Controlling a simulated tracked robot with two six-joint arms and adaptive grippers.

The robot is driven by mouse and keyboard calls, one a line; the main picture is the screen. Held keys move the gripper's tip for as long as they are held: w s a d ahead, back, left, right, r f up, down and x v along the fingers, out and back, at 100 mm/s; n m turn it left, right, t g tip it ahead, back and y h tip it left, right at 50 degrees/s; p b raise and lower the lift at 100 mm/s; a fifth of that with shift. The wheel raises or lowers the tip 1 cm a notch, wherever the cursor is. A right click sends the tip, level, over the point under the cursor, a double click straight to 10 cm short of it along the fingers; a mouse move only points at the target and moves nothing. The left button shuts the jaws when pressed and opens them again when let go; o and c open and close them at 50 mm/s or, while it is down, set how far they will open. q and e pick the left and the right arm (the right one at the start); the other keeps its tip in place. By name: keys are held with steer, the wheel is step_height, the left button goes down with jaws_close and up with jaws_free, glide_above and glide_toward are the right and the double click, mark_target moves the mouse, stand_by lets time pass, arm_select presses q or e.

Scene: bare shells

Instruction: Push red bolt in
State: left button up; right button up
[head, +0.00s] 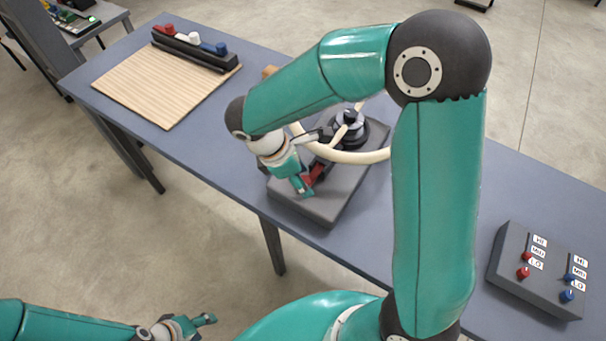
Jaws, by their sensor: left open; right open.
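A red part (314,177), seemingly the red bolt, sits low on the front of a dark grey block-shaped fixture (325,208) on the table. My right gripper (306,166) is open, close beside the red part. Its fingers hide some of it, and I cannot tell whether they touch. The fixture also carries a cream curved tube or ring (345,156) and a black-topped round piece (349,120), partly behind my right arm. My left gripper (203,327) is open and empty at the bottom left, over the floor and away from the table.
A grey control box (510,265) with red and blue knobs stands at the table's right. A wooden board (150,85) lies at the left end, with a black rack (190,52) holding red, white and blue pieces. The blue-grey tabletop (225,150) between board and fixture is clear.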

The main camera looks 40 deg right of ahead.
mark_target(316, 175)
jaws_close()
stand_by(0.3)
steer(key=d, duration=0.1)
steer(key=w+d, duration=0.1)
steer(key=d, duration=0.1)
steer(key=shift+w, duration=0.2)
steer(key=shift+a+r, duration=0.1)
jaws_free()
